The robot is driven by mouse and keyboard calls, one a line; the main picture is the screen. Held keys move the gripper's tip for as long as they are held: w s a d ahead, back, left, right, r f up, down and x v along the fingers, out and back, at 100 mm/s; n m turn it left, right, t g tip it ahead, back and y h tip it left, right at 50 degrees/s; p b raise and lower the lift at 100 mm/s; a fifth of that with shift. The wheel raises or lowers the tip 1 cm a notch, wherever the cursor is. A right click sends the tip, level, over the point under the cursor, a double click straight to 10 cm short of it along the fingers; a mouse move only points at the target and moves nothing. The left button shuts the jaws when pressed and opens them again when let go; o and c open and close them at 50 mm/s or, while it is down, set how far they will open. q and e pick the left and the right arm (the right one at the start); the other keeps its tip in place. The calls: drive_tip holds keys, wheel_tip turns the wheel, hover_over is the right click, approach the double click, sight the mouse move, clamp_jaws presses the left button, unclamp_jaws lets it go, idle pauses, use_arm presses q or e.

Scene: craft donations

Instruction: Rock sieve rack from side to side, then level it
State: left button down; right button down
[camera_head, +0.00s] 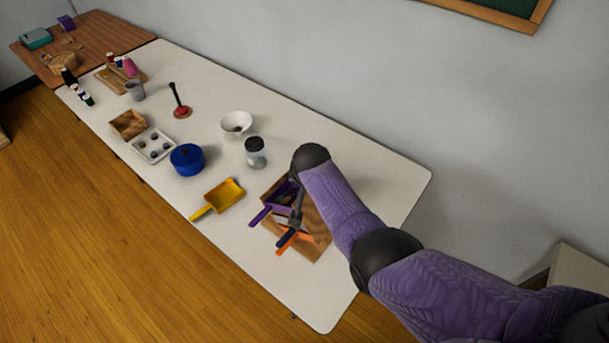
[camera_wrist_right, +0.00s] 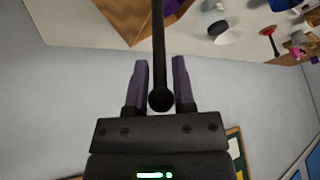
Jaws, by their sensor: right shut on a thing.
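A wooden board or rack (camera_head: 315,248), which I take as the sieve rack, stands near the table's right end. A purple tray with a handle (camera_head: 260,216) and an orange handle (camera_head: 285,244) show at it, partly hidden by my arm. In the wrist view its wood (camera_wrist_right: 75,15) is at the upper left. My right gripper (camera_head: 288,232) is over the board. In the wrist view my right gripper (camera_wrist_right: 161,65) has its purple fingers on both sides of a dark rod (camera_wrist_right: 158,35) with a round end, and is shut on it. Whether the rack is level is unclear. My left gripper is out of view.
A yellow scoop (camera_head: 223,194), a jar (camera_head: 255,155), a blue pot (camera_head: 187,159) and a white bowl (camera_head: 236,123) stand left of the rack. A red-based stand (camera_head: 181,110) is farther back. The table's right end (camera_head: 400,185) is mostly bare.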

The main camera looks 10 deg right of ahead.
drive_tip(key=shift+w+r, duration=0.1)
drive_tip(key=c, duration=0.7)
unclamp_jaws()
drive_tip(key=shift+a, duration=0.1)
drive_tip(key=shift+c, duration=0.2)
drive_tip(key=shift+o, duration=0.5)
drive_tip(key=shift+w+a, duration=0.1)
drive_tip(key=shift+w, duration=0.05)
drive_tip(key=p+v, duration=0.5)
drive_tip(key=v, duration=0.4)
drive_tip(key=shift+s+r, duration=0.3)
drive_tip(key=shift+r, duration=0.05)
